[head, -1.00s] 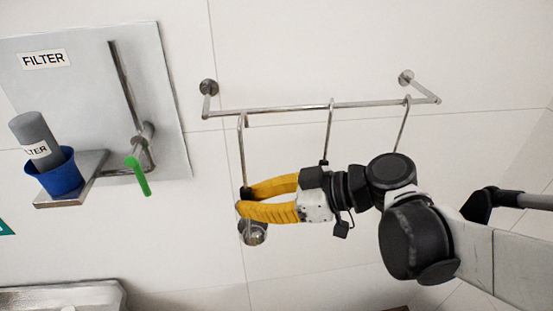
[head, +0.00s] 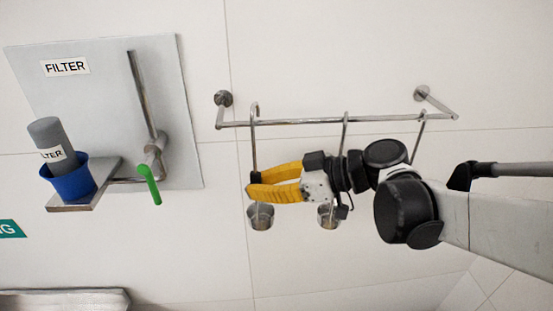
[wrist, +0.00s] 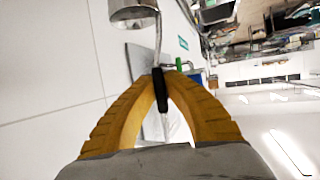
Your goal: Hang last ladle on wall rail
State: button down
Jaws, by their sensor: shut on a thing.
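My gripper (head: 250,183) is shut on the black grip of a steel ladle (head: 254,148), which hangs upright with its cup down, below the fingers. In the wrist view the yellow fingers (wrist: 165,74) close around the black grip, and the ladle's cup (wrist: 133,14) shows at the top. The wall rail (head: 300,122) runs across behind. The ladle's hooked top stands slightly above the rail near its left end; I cannot tell whether it is over or in front of the bar. Two other ladles (head: 345,132) (head: 419,138) hang from the rail to the right, partly hidden by my arm.
A steel filter panel (head: 105,110) with a lever and green handle (head: 150,184) is on the wall at left. A blue cup (head: 70,180) holding a grey cylinder (head: 48,132) stands on its small shelf.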

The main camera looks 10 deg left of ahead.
jog(key=shift+w+a, duration=0.2)
jog(key=shift+w, duration=0.55)
jog(key=shift+f+b, duration=1.3)
jog(key=shift+f, duration=0.15)
